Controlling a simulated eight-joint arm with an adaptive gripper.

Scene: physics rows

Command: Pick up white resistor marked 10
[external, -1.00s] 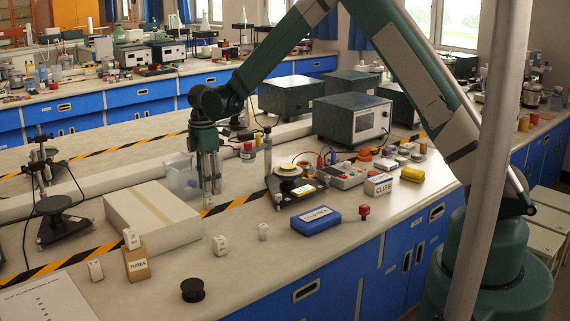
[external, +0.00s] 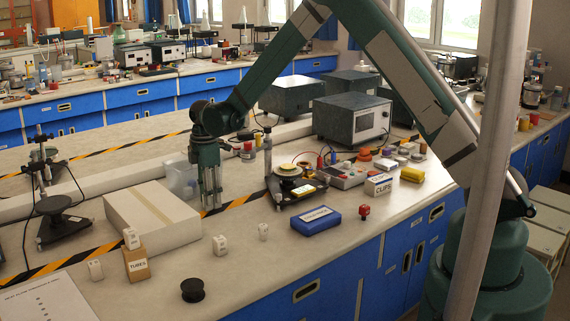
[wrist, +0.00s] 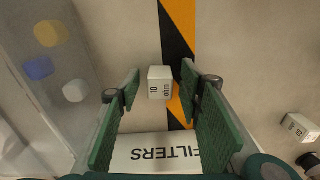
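The white resistor marked 10 ohm (wrist: 160,83) lies on the bench beside the black and yellow tape in the wrist view. My gripper (wrist: 160,88) is open, with one green finger on each side of the resistor and visible gaps between. Nothing is held. In the external view my gripper (external: 211,204) points straight down close to the bench, and its fingers mostly hide the resistor. Another white marked block (wrist: 300,128) lies at the right of the wrist view.
A long pale box (external: 150,222) stands close beside my gripper; a FILTERS label (wrist: 150,155) shows in the wrist view. A clear container (wrist: 45,70) is at the left. Other white blocks (external: 220,245) and a stand (external: 290,187) are nearby on the bench.

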